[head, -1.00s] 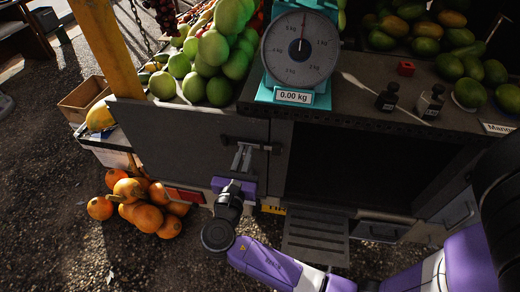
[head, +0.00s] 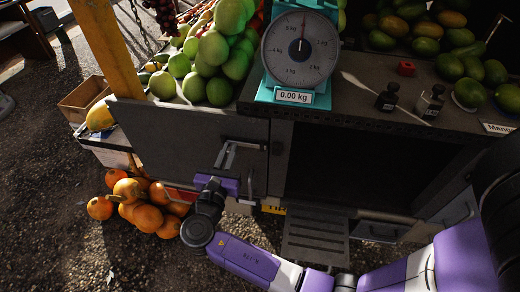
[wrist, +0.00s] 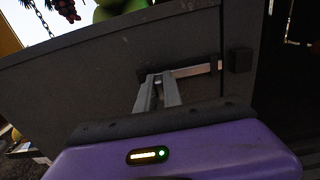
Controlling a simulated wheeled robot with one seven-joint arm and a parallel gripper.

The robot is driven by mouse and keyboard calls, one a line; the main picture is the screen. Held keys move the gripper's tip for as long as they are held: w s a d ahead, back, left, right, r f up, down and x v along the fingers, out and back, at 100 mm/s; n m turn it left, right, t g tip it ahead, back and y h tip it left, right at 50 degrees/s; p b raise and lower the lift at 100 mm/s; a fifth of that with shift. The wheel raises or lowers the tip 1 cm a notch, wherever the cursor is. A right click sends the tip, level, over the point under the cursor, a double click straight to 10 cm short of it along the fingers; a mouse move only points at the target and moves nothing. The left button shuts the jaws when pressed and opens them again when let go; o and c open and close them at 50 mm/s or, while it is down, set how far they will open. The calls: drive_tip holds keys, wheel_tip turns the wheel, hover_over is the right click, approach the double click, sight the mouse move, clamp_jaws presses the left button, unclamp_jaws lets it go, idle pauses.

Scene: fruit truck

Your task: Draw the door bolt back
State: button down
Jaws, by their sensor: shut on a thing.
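The door bolt (head: 250,143) is a metal bar lying across the upper right of the grey cabinet door (head: 175,140). In the wrist view the bright bar (wrist: 198,70) runs right from my fingers towards a dark block (wrist: 238,60) beyond the door edge. The bar's right end appears short of that block, with a small gap. In the wrist view my gripper (wrist: 157,80) hides the gripped part. The door looks closed.
Oranges (head: 145,205) are piled on the ground left of my wrist. Above the door, the counter holds a teal scale (head: 300,55) and green fruit (head: 215,50). An open dark compartment (head: 360,175) lies to the right, with a step (head: 315,240) below it.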

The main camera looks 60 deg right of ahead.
drive_tip(key=c, duration=1.5)
unclamp_jaws()
drive_tip(key=shift+a, duration=0.1)
drive_tip(key=shift+p+v, duration=1.35)
drive_tip(key=shift+v, duration=2.1)
